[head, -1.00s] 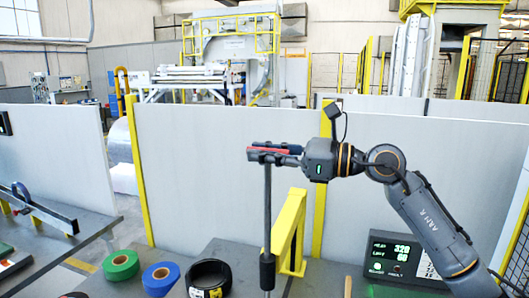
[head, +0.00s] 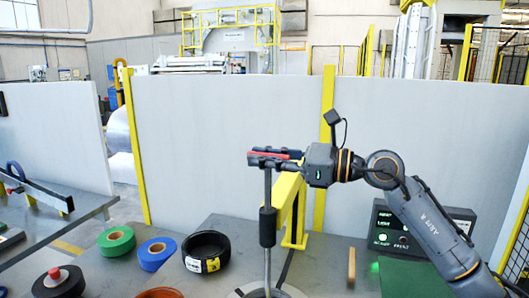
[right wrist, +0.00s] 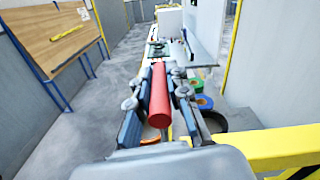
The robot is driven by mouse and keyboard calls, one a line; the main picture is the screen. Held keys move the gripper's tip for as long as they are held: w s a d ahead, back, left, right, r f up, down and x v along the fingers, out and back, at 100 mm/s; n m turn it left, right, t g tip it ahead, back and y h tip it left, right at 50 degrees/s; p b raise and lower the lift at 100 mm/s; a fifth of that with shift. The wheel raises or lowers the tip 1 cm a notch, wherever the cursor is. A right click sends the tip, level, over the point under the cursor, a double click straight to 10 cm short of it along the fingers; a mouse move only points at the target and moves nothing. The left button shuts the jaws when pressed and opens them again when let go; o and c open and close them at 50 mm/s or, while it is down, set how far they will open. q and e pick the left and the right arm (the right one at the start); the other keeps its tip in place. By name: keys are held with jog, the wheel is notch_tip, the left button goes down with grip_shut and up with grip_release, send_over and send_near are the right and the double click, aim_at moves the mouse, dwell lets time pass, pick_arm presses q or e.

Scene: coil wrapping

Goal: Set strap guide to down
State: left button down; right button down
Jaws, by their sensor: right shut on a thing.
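The strap guide appears to be the upright grey rod (head: 268,190) with a black sleeve (head: 267,227) on it and a red grip at its top. My right gripper (head: 268,158) is shut on the red grip (head: 284,154) and reaches in from the right. In the right wrist view the red grip (right wrist: 160,95) lies lengthwise between the two fingers. The rod's foot is near the bottom edge, by a round base (head: 262,291). My left gripper is not in view.
A green roll (head: 107,242), a blue roll (head: 146,258) and a black coil (head: 195,263) lie on the table to the left. A yellow bracket (head: 290,190) stands just behind the rod. A control panel (head: 392,225) stands at the right. A pale wall (head: 230,130) closes the back.

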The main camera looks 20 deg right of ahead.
aim_at(266, 209)
notch_tip(266, 209, down, 9)
jog(key=b, duration=0.6)
jog(key=shift+f, duration=0.2)
jog(key=shift+a, duration=0.1)
jog(key=shift+f, duration=0.1)
jog(key=c, duration=1.5)
grip_release()
jog(key=shift+o, duration=1)
jog(key=shift+d, duration=0.25)
jog(key=v, duration=1.1)
jog(key=shift+s+d, duration=0.2)
jog(key=shift+s, duration=0.1)
